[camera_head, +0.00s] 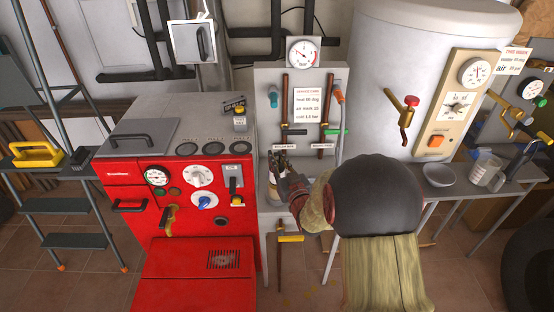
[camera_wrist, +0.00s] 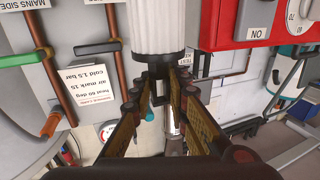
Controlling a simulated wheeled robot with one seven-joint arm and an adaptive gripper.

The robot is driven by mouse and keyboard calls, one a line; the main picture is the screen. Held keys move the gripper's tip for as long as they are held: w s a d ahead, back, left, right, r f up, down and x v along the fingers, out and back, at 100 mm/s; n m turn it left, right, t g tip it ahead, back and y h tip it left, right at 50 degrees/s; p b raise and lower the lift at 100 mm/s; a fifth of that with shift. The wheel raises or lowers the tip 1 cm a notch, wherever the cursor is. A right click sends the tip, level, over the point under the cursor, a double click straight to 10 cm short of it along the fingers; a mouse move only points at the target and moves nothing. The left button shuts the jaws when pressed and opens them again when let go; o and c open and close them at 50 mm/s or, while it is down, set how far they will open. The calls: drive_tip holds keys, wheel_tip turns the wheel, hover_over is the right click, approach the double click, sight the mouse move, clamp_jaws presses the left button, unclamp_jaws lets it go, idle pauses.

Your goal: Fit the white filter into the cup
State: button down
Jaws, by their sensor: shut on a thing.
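The white filter (camera_wrist: 157,25) is a ribbed white cylinder in the wrist view, with a dark end toward me. My gripper (camera_wrist: 159,88) is shut on that dark end, and the white body stands out beyond the fingertips. In the head view my gripper (camera_head: 279,163) is in front of the grey panel, just right of the red boiler. A pale shape shows just under it there, too small to tell whether it is filter or cup. I cannot clearly make out the cup; the filter or my arm may hide it.
The red boiler (camera_head: 190,190) stands close on the left. The grey panel (camera_head: 265,110) carries copper pipes, valve handles and a pressure gauge (camera_head: 303,53). A white tank (camera_head: 425,60) is at the right. A side table holds a bowl (camera_head: 438,175) and a jug (camera_head: 487,168).

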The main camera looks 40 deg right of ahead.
drive_tip(key=shift+f, duration=0.15)
drive_tip(key=shift+f, duration=0.35)
drive_tip(key=shift+f, duration=0.65)
drive_tip(key=shift+f, duration=0.35)
drive_tip(key=shift+f, duration=0.35)
drive_tip(key=shift+f, duration=0.35)
drive_tip(key=shift+f, duration=0.3)
drive_tip(key=shift+f, duration=0.35)
drive_tip(key=shift+f, duration=0.2)
